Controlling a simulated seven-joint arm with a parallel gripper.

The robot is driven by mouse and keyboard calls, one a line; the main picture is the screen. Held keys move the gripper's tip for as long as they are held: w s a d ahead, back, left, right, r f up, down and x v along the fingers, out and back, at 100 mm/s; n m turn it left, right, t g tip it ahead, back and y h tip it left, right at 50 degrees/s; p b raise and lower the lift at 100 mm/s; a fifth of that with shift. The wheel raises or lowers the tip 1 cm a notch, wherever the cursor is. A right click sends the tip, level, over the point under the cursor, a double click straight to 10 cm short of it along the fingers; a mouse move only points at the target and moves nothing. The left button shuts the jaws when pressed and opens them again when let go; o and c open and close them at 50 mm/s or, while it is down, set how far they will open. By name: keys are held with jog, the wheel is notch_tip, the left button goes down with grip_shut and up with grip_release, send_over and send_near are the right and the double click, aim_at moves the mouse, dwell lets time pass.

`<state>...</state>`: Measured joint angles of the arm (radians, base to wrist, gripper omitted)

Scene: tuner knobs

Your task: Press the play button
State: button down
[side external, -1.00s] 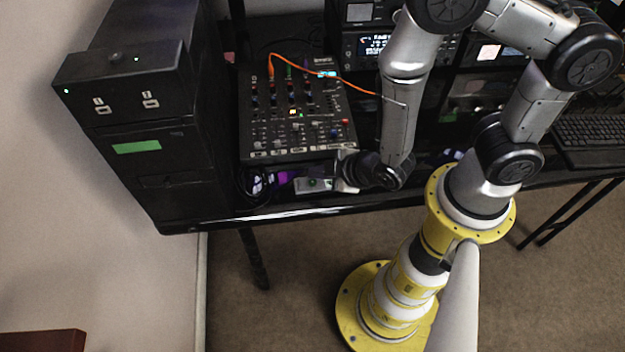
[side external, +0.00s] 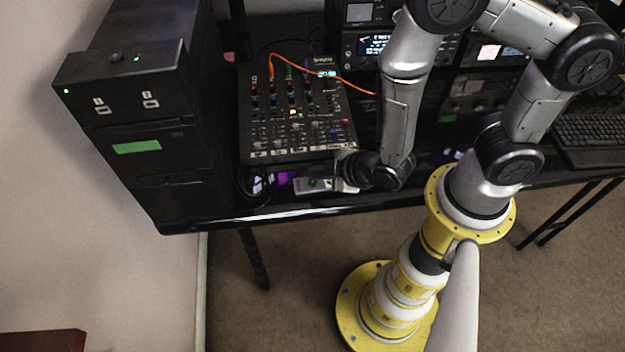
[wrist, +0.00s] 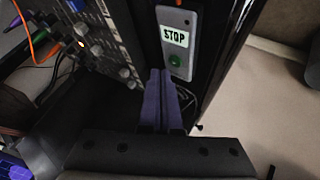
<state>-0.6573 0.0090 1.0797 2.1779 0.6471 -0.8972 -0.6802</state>
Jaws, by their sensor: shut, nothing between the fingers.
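A narrow grey box (wrist: 178,40) with a STOP label and a round green button (wrist: 175,60) lies near the table's front edge. The same box shows in the side view (side external: 318,186), in front of the mixer. No label reading play can be made out. My gripper (wrist: 161,72) is shut and empty. Its purple fingers lie just left of the box in the wrist view, with their tips close to the level of the green button. I cannot tell whether they touch the box. In the side view my wrist is right of the box and the fingertips are hard to make out.
A mixer (side external: 295,130) with many knobs and an orange cable (side external: 350,84) stands behind the box. A tall black cabinet (side external: 150,170) is on the left. Rack units (side external: 375,42) stand at the back. The table's front edge (side external: 270,214) is close.

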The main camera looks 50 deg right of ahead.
jog(key=shift+f, duration=0.15)
jog(key=shift+f, duration=0.25)
jog(key=shift+f, duration=0.3)
dwell(0.8)
jog(key=shift+r, duration=0.75)
jog(key=shift+r, duration=2.5)
